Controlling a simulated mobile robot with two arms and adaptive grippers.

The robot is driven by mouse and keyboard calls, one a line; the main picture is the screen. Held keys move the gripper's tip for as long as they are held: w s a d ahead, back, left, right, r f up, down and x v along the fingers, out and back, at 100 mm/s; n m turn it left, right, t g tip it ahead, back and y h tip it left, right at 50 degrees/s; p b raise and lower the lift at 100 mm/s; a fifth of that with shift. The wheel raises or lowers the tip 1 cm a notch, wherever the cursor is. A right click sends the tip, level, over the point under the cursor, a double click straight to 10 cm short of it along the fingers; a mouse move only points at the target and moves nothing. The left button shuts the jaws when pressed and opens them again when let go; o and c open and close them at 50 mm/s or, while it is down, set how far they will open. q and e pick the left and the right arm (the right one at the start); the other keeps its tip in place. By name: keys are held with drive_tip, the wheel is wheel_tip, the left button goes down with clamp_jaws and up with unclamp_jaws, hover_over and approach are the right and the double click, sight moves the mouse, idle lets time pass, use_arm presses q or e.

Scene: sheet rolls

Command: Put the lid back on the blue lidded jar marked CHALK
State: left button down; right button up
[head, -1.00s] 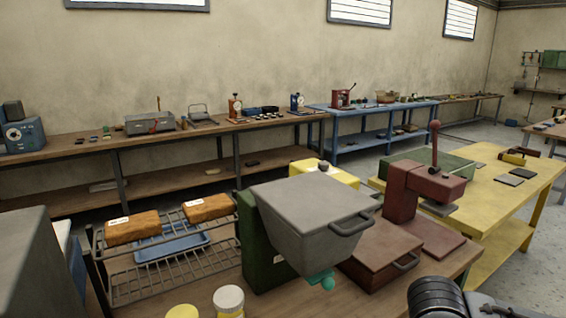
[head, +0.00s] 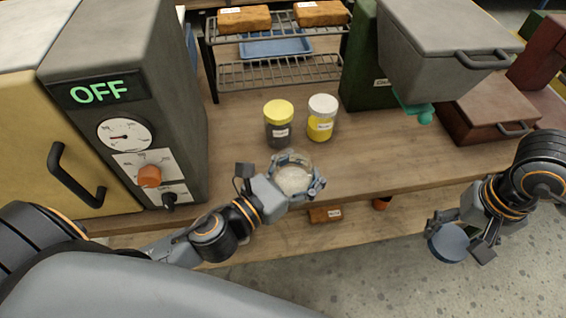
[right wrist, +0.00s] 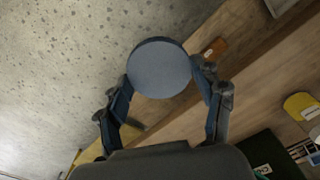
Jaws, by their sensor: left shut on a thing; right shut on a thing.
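My left gripper (head: 297,176) is shut around an open clear jar (head: 293,181) with whitish contents, near the workbench's front edge. I see no marking on this jar; the gripper covers part of it. I cannot tell whether it touches the bench. My right gripper (head: 456,236) is shut on a round blue lid (head: 449,243), out in front of the bench over the floor, well to the right of the jar. In the right wrist view the lid (right wrist: 160,69) sits between the two fingers, its flat face showing.
A yellow-lidded jar (head: 279,126) and a white-lidded jar (head: 321,119) stand behind the open jar. A grey machine reading OFF (head: 129,92) is at left. A wire rack (head: 280,71), a grey hopper (head: 437,62) and a brown box (head: 491,108) stand behind. The bench's front right is clear.

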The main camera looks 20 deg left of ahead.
sight(293, 178)
use_arm(q)
drive_tip(key=shift+w+d+r+m+g+h, duration=0.1)
drive_tip(key=shift+w+d+m+g+h, duration=0.3)
drive_tip(key=shift+d+h, duration=0.35)
drive_tip(key=shift+w+d+r+m+g+h, duration=0.1)
drive_tip(key=shift+w+d+m+g+h, duration=0.35)
drive_tip(key=shift+d, duration=0.45)
drive_tip(key=shift+w+d+r+m+g+h, duration=0.1)
drive_tip(key=shift+w+d+m+g+h, duration=0.2)
drive_tip(key=shift+d+m+h, duration=0.35)
drive_tip(key=shift+s+d+f, duration=0.1)
drive_tip(key=shift+s+d, duration=0.05)
use_arm(e)
drive_tip(key=w+a+r+n, duration=0.1)
drive_tip(key=a+r, duration=0.4)
drive_tip(key=a, duration=0.4)
drive_tip(key=w+a+r+n, duration=0.1)
drive_tip(key=a+r+n, duration=0.1)
drive_tip(key=a+r, duration=0.3)
drive_tip(key=w+a+r+n, duration=0.1)
drive_tip(key=a+r, duration=0.4)
drive_tip(key=a, duration=0.7)
drive_tip(key=shift+a+r+n, duration=0.3)
drive_tip(key=shift+a, duration=0.1)
drive_tip(key=shift+f, duration=2.05)
drive_tip(key=shift+f, duration=0.85)
